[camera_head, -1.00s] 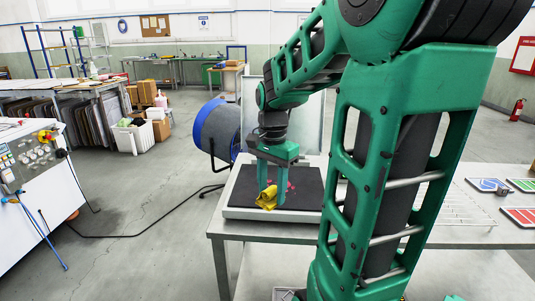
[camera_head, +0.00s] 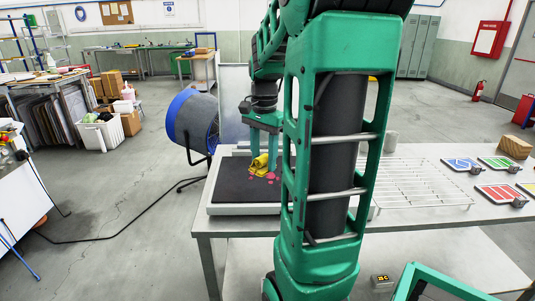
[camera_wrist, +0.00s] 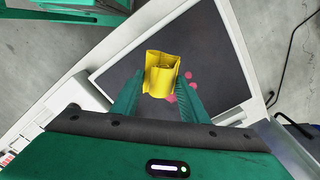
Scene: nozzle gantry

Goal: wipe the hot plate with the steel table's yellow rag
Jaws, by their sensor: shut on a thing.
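The hot plate (camera_head: 232,186) is a dark flat slab with a pale frame, on the left end of the steel table (camera_head: 215,238). Pink-red spots (camera_head: 270,177) mark its dark surface. The yellow rag (camera_head: 259,164) is bunched up between the fingers of my gripper (camera_head: 262,160), close over the plate near the spots. In the wrist view the rag (camera_wrist: 161,74) sits between the green fingertips, with pink spots showing beside and below it. My gripper is shut on the rag. My arm hides the right part of the plate in the head view. I cannot tell whether the rag touches the plate.
A wire rack (camera_head: 420,183) lies on the table to the right of my arm. Coloured trays (camera_head: 497,193) and a wooden block (camera_head: 514,147) are at the right. A blue drum fan (camera_head: 192,121) stands on the floor behind the plate's left side.

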